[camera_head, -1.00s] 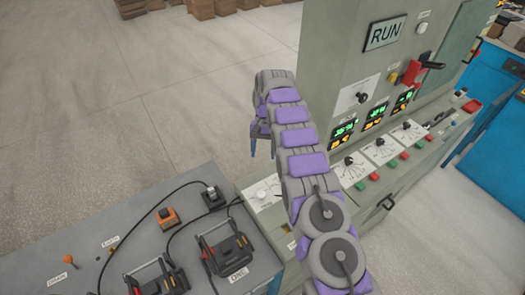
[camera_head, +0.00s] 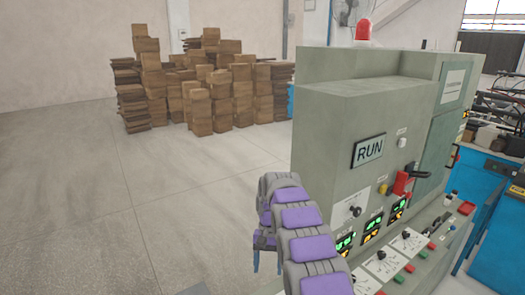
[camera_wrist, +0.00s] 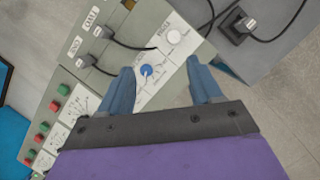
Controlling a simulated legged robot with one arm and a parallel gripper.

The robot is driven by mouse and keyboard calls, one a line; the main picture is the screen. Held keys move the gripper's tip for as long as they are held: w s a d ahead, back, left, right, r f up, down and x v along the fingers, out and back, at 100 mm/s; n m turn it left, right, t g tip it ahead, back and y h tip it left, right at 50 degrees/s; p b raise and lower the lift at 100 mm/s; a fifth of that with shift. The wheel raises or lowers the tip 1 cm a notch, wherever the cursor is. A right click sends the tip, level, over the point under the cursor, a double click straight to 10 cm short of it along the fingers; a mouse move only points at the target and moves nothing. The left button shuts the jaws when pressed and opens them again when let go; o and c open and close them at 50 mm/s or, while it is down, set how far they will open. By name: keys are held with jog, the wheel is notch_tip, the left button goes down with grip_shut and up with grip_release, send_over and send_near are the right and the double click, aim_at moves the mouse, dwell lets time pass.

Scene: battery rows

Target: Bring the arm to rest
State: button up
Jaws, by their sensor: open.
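My gripper (camera_wrist: 165,92) is open and empty in the wrist view, its two blue fingers spread apart. Nothing is held.
The machine carries a RUN sign (camera_head: 369,150), a red lever (camera_head: 402,183), lit displays and a red lamp (camera_head: 363,30). Stacks of brown boxes (camera_head: 200,105) stand at the back. A blue cabinet (camera_head: 500,240) is at right. The floor (camera_head: 100,200) at left is clear.

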jog(key=s+d+r+b, duration=0.1)
jog(key=s+d+r, duration=0.2)
jog(key=s, duration=0.3)
jog(key=s+d+r+t+b, duration=0.1)
jog(key=s+d+r, duration=0.1)
jog(key=s+r, duration=0.3)
jog(key=s+d+r+b, duration=0.1)
jog(key=s+d+r, duration=0.15)
jog(key=s, duration=0.45)
jog(key=s+d+f+b, duration=0.2)
jog(key=s+f, duration=0.1)
jog(key=s, duration=1)
jog(key=s+d+f+n+t+b, duration=0.1)
jog(key=s+d+f, duration=0.2)
jog(key=s, duration=1)
jog(key=shift+s+b, duration=0.2)
jog(key=shift+b, duration=0.15)
jog(key=shift+a, duration=0.1)
